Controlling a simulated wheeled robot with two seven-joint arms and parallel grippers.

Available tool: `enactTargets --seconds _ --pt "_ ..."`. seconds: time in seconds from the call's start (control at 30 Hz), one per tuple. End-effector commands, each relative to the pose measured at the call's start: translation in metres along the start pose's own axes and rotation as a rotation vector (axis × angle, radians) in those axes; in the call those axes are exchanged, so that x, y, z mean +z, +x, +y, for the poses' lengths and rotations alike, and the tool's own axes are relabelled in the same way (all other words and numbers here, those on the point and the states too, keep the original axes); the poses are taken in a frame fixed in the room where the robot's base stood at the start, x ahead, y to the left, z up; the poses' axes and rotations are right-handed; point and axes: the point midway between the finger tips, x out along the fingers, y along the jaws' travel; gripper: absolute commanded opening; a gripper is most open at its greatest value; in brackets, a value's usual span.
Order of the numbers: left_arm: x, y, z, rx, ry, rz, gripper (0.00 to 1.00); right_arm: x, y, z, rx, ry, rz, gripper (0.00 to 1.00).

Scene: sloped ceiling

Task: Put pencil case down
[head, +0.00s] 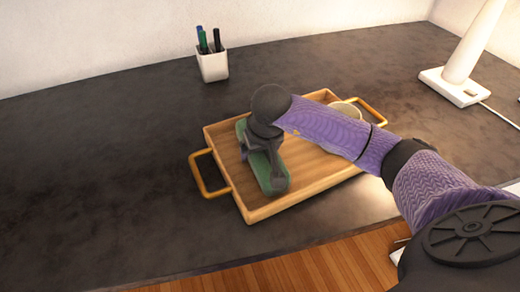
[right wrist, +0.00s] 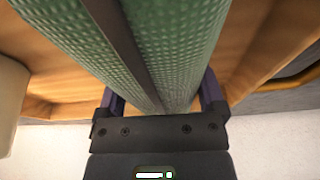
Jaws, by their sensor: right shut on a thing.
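The green pencil case (head: 273,182) is at the left part of the wooden tray (head: 318,178) in the head view. My right gripper (head: 266,165) is over the case and shut on it. In the right wrist view the textured green case (right wrist: 185,45), with a dark strip along it, passes between the fingers of my right gripper (right wrist: 163,100). Whether the case touches the tray floor cannot be told. My left gripper is not in view.
The tray has yellow handles at both ends. A round pale object (head: 346,112) stands in its far right corner, partly hidden by my arm. A white pen cup (head: 213,64) and a white lamp base (head: 453,86) stand behind. The dark desk (head: 90,180) is clear at left.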

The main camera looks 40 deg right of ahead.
Motion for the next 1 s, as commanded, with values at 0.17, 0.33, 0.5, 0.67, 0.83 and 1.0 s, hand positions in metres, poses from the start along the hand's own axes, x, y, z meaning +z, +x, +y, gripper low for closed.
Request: enactTargets --seconds 0.17,0.33,0.5,0.67,0.83,1.0 --pt "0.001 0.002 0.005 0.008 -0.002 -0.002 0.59 0.0 0.002 0.0 0.001 0.0 0.001 0.08" --pt "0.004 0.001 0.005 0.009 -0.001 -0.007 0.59 0.0 0.001 0.0 0.0 0.0 0.001 1.0" --pt "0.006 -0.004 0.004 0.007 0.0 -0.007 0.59 -0.001 -0.004 0.0 -0.001 0.0 0.002 1.0" --pt "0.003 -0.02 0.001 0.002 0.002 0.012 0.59 -0.003 -0.044 0.001 0.0 -0.003 0.008 1.0" --pt "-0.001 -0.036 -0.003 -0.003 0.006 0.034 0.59 -0.003 -0.092 0.0 -0.001 -0.001 0.008 1.0" --pt "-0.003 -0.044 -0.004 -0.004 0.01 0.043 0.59 -0.002 -0.118 0.0 0.0 -0.001 0.004 1.0"
